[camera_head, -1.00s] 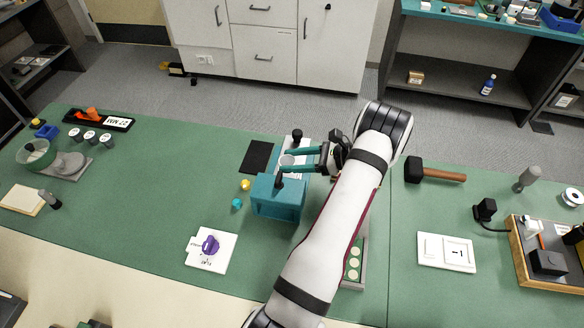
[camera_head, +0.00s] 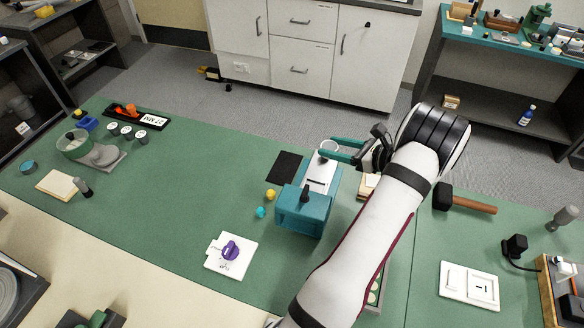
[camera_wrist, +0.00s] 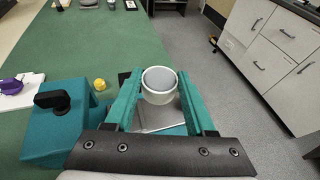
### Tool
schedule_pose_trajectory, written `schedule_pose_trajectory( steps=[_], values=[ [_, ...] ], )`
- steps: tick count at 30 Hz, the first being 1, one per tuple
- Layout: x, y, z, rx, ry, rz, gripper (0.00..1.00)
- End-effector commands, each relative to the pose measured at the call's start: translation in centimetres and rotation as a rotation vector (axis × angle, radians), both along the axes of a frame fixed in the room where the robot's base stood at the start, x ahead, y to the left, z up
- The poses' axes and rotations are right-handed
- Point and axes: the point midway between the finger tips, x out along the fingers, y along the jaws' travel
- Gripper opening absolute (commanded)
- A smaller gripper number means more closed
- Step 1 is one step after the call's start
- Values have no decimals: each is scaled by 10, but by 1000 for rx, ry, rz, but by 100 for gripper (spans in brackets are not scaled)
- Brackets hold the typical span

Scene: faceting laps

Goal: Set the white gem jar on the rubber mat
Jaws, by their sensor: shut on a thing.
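The white gem jar (camera_head: 329,148) is a small open-topped cup. My gripper (camera_head: 325,153) is shut on it, with its teal fingers on either side. In the wrist view the jar (camera_wrist: 159,84) is upright between the fingertips, its open mouth facing the camera. The black rubber mat (camera_head: 284,167) lies flat and bare on the green bench, left of the jar in the head view. In the wrist view the mat is mostly hidden behind the left finger. The jar appears held above the far end of the teal machine's pale plate; the exact height is unclear.
The teal machine (camera_head: 303,212) with a black knob stands just right of the mat. A yellow ball (camera_head: 271,194) and a turquoise ball (camera_head: 260,212) lie nearby. A white card with a purple knob (camera_head: 231,250) is in front.

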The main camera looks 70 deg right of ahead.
Motion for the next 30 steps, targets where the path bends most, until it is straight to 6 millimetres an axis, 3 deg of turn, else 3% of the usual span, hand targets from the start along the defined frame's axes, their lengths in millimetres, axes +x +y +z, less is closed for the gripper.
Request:
schedule_pose_trajectory(
  steps=[4, 12, 15, 24, 30],
  values=[
    [24, -15, -9, 20, -2, -67, 0],
    [102, -31, -58, 22, -2, -68, 0],
    [120, -35, -69, 20, -2, -70, 0],
    [128, -37, -112, 21, -3, -73, 0],
    [127, -37, -113, 19, -2, -73, 0]
  ],
)
